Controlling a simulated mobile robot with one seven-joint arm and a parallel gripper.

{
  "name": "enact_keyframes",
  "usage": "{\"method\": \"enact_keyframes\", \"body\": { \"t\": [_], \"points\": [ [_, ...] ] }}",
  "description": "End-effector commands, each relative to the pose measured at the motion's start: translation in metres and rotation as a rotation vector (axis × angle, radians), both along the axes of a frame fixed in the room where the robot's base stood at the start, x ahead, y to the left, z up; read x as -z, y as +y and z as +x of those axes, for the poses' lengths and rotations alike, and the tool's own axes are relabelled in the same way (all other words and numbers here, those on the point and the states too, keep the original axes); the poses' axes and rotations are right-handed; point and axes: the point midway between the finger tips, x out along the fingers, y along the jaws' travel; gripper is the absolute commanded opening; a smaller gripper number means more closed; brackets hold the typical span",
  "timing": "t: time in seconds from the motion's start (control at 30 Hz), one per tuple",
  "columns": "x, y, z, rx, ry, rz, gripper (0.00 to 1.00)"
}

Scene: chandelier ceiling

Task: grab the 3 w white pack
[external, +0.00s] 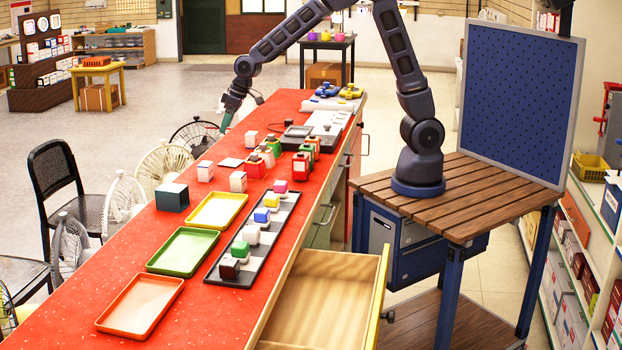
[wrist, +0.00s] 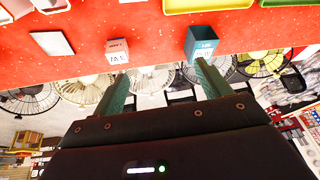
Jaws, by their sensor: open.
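A small white pack (wrist: 117,50) with a reddish top and dark lettering that looks like "3 W" stands on the red counter in the wrist view. It appears to be the white pack (external: 205,171) near the counter's far left edge in the external view. Two similar white packs stand nearby, one (external: 238,182) closer to the black tray and one (external: 251,139) farther back. My gripper (external: 226,120) is above the counter's far-left edge, beyond the packs. In the wrist view its two green fingers (wrist: 161,72) are apart and empty, with the pack beyond the left fingertip.
A dark teal box (external: 172,197) stands left of the pack; it also shows in the wrist view (wrist: 202,46). A flat white item (external: 230,162) lies to the right. Yellow (external: 217,211), green and orange trays and a black tray (external: 235,281) of colored blocks occupy the counter. A drawer (external: 330,300) stands open.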

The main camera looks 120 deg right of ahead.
Motion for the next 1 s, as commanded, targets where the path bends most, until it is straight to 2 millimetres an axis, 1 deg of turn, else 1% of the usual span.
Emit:
{"method": "enact_keyframes", "body": {
  "t": [0.03,0.2,0.3,0.4,0.5,0.6,0.77,1.0],
  "points": [
    [0.015,-0.018,0.002,0.022,0.008,-0.003,0.76],
    [0.058,-0.076,0.005,0.089,0.023,-0.025,0.76],
    [0.081,-0.105,0.004,0.121,0.031,-0.038,0.76],
    [0.099,-0.127,0.002,0.144,0.038,-0.049,0.76],
    [0.111,-0.141,0.0,0.16,0.042,-0.055,0.76],
    [0.116,-0.148,0.0,0.168,0.043,-0.06,0.76],
    [0.126,-0.151,0.002,0.169,0.045,-0.06,0.76],
    [0.156,-0.16,0.011,0.168,0.045,-0.06,0.76]
  ]
}}
